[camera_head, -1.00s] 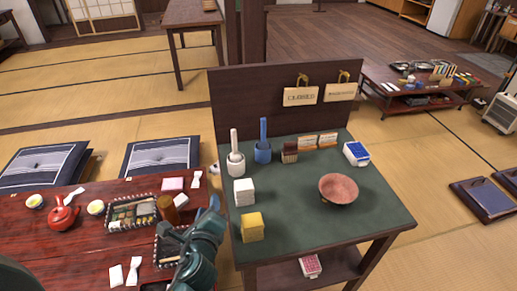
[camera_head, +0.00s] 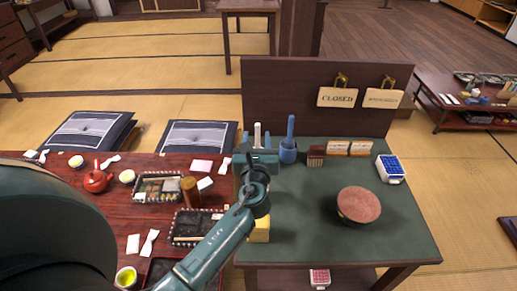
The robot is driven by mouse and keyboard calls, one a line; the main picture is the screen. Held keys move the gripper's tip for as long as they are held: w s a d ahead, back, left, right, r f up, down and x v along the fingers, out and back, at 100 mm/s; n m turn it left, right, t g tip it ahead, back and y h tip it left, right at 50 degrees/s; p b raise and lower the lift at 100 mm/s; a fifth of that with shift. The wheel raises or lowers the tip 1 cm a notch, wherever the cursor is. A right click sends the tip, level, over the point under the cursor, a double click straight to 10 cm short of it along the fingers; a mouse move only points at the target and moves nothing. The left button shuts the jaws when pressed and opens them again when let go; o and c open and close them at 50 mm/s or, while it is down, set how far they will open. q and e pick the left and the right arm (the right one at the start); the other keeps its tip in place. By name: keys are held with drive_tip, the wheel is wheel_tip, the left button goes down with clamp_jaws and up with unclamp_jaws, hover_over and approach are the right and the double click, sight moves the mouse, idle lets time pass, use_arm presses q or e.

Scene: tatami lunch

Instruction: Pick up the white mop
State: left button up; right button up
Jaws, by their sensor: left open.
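The white mop (camera_head: 257,131) stands upright at the left back of the green-topped table (camera_head: 310,235). Only the upper part of its white handle shows; my left gripper hides its lower part and holder. My left gripper (camera_head: 259,158) is open, its jaws in front of the mop in this view. I cannot tell whether they touch it. My left arm reaches in from the bottom left. My right gripper is not in view.
A blue mop in a blue holder (camera_head: 288,152) stands close to the right. A brown brush (camera_head: 316,155), a blue-and-white box (camera_head: 390,168) and a reddish bowl (camera_head: 358,204) are also on the table. A dark panel (camera_head: 290,95) rises behind. A yellow block (camera_head: 260,232) sits below my wrist.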

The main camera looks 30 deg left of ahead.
sight(258, 127)
use_arm(q)
drive_tip(key=x, duration=0.6)
drive_tip(key=shift+w+a+f, duration=0.1)
drive_tip(key=shift+w, duration=0.3)
clamp_jaws()
